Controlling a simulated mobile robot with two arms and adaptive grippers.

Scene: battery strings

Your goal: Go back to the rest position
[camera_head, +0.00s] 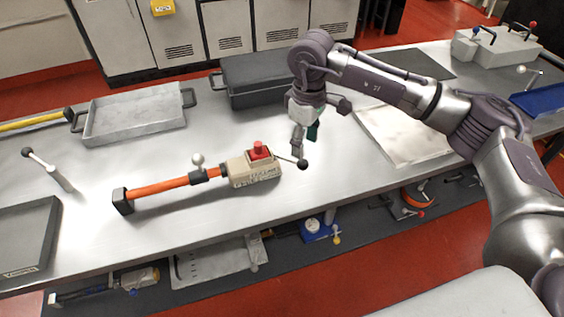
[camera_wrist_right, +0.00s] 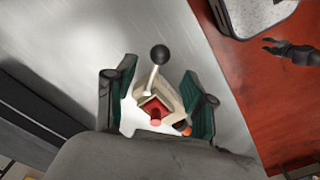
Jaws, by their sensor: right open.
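My right gripper (camera_head: 304,140) hangs above the table near its middle. It is open and empty; in the right wrist view its two fingers (camera_wrist_right: 158,108) stand apart. Between and beyond them shows a beige box with a red button (camera_wrist_right: 157,107) and a lever with a black ball. In the head view this beige box (camera_head: 256,170) lies on the table just left of my gripper, with an orange bar (camera_head: 165,187) running left from it. Gripper and box look apart.
The steel table (camera_head: 215,225) holds a grey tray (camera_head: 135,118), a dark case (camera_head: 255,82), a pale flat panel (camera_head: 405,135) and a dark tray (camera_head: 30,240) at the left. Cabinets stand behind. Several items lie on a shelf below. Bare table lies around the orange bar.

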